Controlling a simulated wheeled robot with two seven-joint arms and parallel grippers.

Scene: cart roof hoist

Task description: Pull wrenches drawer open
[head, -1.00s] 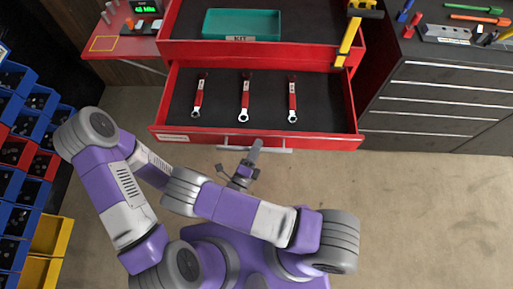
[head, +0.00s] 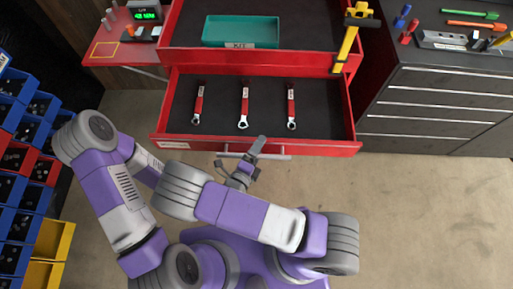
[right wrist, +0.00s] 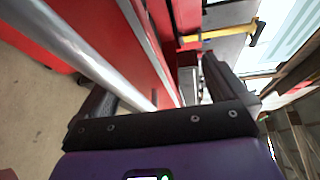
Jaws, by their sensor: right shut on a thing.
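The wrenches drawer (head: 173,144) is a red drawer that stands well out from its cabinet. Three red-handled wrenches lie on its dark liner: left (head: 198,106), middle (head: 244,108) and right (head: 291,106). A pale bar handle (head: 281,157) runs along its front. My right gripper (head: 257,147) is at the middle of this handle. In the right wrist view the bar (right wrist: 82,52) runs between my gripper's dark fingers, which are shut on it. My left gripper is not visible; only the left arm's links show.
Above is another open red drawer with a teal tray (head: 241,30). A yellow-and-black tool (head: 349,38) hangs over its right corner. A dark drawer cabinet (head: 437,105) stands at right, blue bins (head: 17,215) at left. The floor to the lower right is clear.

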